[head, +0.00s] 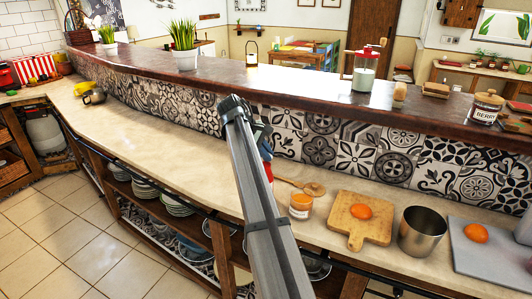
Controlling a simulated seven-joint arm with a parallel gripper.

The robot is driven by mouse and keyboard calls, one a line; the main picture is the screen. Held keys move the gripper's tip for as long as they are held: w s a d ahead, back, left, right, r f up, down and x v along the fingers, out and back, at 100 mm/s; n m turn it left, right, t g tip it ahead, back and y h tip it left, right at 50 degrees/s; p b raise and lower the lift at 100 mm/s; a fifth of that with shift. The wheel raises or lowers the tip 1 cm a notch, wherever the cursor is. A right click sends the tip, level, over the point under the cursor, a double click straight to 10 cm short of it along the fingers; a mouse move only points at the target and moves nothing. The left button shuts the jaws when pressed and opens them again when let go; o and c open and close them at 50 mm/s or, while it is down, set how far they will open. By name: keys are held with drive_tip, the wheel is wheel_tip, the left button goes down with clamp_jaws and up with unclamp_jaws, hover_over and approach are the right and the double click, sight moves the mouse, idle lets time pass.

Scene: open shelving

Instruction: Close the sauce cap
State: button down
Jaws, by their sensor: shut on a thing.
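My grey arm (262,215) rises through the middle of the head view and hides most of what lies behind it. A dark bluish part, which seems to be my gripper (262,135), shows just past the arm's right edge. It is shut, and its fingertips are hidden. A red thing (266,168) peeks out below it at the counter. It may be the sauce container in my grip, but its cap cannot be made out. Right of it stands a small jar (300,206) with orange contents or label. A round brown wooden piece (315,189) lies behind the jar.
A cutting board (352,236) with an orange item, a metal pot (422,232) and a grey tray (478,262) fill the counter to the right. The counter (150,140) left of my arm is mostly clear. A tiled wall and raised ledge (320,86) run behind.

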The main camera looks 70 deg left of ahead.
drive_tip(key=c, duration=1.2)
unclamp_jaws()
drive_tip(key=shift+f, duration=0.1)
drive_tip(key=shift+o, duration=0.2)
drive_tip(key=v, duration=1.4)
